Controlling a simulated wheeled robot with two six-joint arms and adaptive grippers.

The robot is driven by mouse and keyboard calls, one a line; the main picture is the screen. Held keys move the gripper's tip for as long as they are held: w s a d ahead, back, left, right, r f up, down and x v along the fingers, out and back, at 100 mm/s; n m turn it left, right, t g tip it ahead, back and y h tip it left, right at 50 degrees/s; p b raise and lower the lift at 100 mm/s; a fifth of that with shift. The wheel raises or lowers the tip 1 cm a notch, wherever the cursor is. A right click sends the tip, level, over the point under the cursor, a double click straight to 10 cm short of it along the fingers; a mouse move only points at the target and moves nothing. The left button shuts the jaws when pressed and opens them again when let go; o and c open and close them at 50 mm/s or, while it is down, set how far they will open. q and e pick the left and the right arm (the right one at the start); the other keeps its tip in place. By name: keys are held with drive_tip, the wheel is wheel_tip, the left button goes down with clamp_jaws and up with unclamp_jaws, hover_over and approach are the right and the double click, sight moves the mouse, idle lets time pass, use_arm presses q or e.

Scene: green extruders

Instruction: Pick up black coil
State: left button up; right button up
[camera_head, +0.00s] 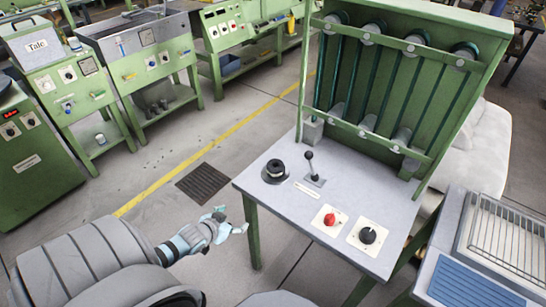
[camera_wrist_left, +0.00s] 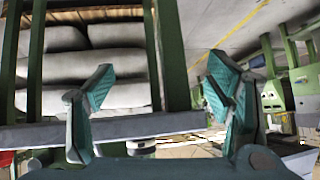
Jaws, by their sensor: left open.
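The black coil (camera_head: 275,171) lies on the left part of the grey table top (camera_head: 300,205), beside a black lever (camera_head: 312,168). My left gripper (camera_head: 233,221) is in front of the table's left side, apart from the coil and to its lower left in the head view. In the left wrist view my left gripper (camera_wrist_left: 160,105) has its fingers wide apart with nothing between them. My right gripper does not show.
The green extruder frame (camera_head: 400,80) rises at the table's back. A red knob (camera_head: 330,219) and a black knob (camera_head: 367,235) sit near the front edge. A machine with a metal grille (camera_head: 505,240) stands at right. The floor left of the table is clear around a drain grate (camera_head: 204,184).

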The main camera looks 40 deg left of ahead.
use_arm(q)
drive_tip(key=w+d+r+t+h+p, duration=0.1)
drive_tip(key=w+r, duration=0.3)
drive_tip(key=r, duration=0.4)
drive_tip(key=w+d+r+t+h, duration=0.1)
drive_tip(key=w+r+t, duration=0.15)
drive_tip(key=r, duration=0.45)
drive_tip(key=b, duration=0.5)
approach(277, 164)
drive_tip(key=shift+m, duration=0.4)
drive_tip(key=b+x, duration=0.1)
drive_tip(key=x, duration=0.1)
drive_tip(key=b+x, duration=0.2)
drive_tip(key=x, duration=0.1)
drive_tip(key=b+x, duration=0.1)
drive_tip(key=x, duration=0.2)
drive_tip(key=shift+d+f+b, duration=0.1)
drive_tip(key=shift+f+b, duration=0.2)
drive_tip(key=shift+b, duration=0.05)
drive_tip(key=shift+w, duration=0.35)
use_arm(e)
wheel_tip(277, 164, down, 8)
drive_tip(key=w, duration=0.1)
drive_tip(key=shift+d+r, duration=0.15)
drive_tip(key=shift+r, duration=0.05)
use_arm(q)
drive_tip(key=c, duration=1.3)
drive_tip(key=shift+r, duration=0.1)
